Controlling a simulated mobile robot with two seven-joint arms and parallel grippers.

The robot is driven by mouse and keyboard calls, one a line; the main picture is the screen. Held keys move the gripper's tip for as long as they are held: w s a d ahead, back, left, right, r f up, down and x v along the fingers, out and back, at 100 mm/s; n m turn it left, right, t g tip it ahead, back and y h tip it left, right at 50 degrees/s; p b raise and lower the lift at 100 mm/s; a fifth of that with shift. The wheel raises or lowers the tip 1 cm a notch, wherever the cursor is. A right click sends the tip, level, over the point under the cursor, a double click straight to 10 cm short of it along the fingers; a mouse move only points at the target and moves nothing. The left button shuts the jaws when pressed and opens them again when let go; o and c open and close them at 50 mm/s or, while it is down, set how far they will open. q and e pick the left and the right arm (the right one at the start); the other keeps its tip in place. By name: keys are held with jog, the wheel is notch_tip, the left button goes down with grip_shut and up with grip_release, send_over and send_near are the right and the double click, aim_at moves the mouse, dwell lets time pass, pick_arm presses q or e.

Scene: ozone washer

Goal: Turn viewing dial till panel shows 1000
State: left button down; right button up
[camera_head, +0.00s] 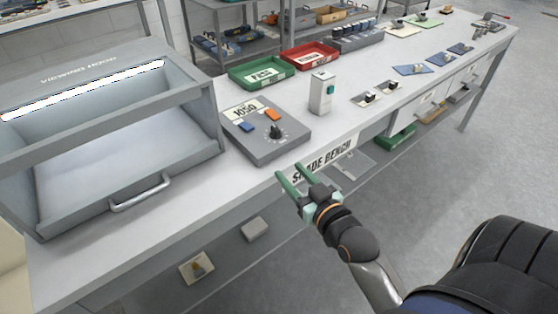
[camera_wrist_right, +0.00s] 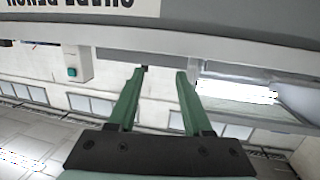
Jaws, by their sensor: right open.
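The grey control box (camera_head: 262,137) sits on the bench beside the viewing hood. Its panel (camera_head: 245,108) reads 1050. The black viewing dial (camera_head: 276,132) is on its top face, near the front right, with an orange button (camera_head: 272,114) and a blue button (camera_head: 246,126) behind and left of it. My right gripper (camera_head: 294,174) is open and empty, in front of the bench's front edge, apart from the dial. Its green fingers also show in the right wrist view (camera_wrist_right: 155,85), with nothing between them. The dial is not in that view. My left gripper is not in view.
The viewing hood (camera_head: 150,85) with its front handle (camera_head: 140,194) stands left of the box.

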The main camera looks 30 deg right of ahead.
aim_at(278, 133)
jog(key=shift+m+t+h, duration=0.4)
jog(key=shift+t+h, duration=0.2)
jog(key=shift+h, duration=0.1)
jog(key=w+d+b, duration=0.1)
jog(key=w, duration=0.2)
jog(key=w+d+r+b, duration=0.1)
jog(key=w, duration=0.2)
jog(key=w+d+r, duration=0.1)
jog(key=w, duration=0.2)
jog(key=shift+d+r+b, duration=0.15)
jog(key=shift+d+b, duration=0.15)
jog(key=shift+b, duration=0.1)
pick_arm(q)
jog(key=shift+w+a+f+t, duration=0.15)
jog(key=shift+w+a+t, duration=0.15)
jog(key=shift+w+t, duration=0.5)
pick_arm(e)
jog(key=shift+w+d, duration=0.2)
jog(key=shift+w, duration=1.05)
jog(key=shift+c, duration=0.3)
jog(key=c, duration=0.3)
grip_shut()
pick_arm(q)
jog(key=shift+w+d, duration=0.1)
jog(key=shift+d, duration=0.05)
